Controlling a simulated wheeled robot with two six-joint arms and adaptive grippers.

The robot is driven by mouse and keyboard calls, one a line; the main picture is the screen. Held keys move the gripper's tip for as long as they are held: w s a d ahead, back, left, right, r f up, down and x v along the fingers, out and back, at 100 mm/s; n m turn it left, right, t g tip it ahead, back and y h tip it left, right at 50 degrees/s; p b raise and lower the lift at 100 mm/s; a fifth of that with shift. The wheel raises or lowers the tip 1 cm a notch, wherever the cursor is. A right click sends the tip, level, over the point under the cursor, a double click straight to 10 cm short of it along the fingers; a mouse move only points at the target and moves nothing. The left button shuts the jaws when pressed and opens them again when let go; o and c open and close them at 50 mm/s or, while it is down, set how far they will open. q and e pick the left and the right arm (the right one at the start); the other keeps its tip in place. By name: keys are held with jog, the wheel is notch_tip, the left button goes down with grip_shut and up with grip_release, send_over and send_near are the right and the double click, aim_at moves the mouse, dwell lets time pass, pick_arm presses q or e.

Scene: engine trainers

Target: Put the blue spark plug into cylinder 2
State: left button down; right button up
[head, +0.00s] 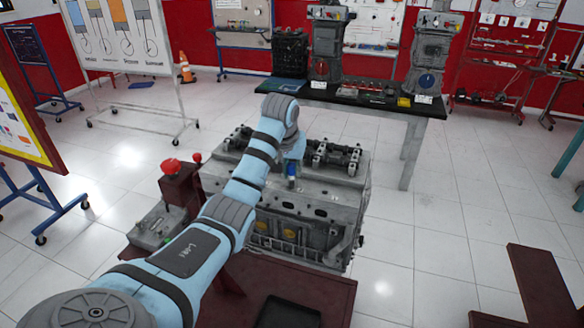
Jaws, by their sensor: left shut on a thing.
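The engine (310,208), a grey block with a camshaft along its top, stands in the middle of the head view. My left arm reaches in from the lower left, and its gripper (292,164) points down over the engine's top. It is shut on the blue spark plug (291,172), a small blue piece held roughly upright at the engine's top face. I cannot tell whether the plug's tip is inside a hole or just above it. The cylinder holes are too small and partly hidden by my arm to tell apart. My right gripper is not in view.
A red-brown stand (325,290) with a black tray (288,312) is in front of the engine. A control box with a red knob (170,166) stands left of it. A black-topped table (365,97) with engine parts is behind. The floor at right is mostly clear.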

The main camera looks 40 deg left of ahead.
pick_arm(q)
jog(key=shift+f, duration=0.1)
jog(key=c, duration=1.4)
grip_release()
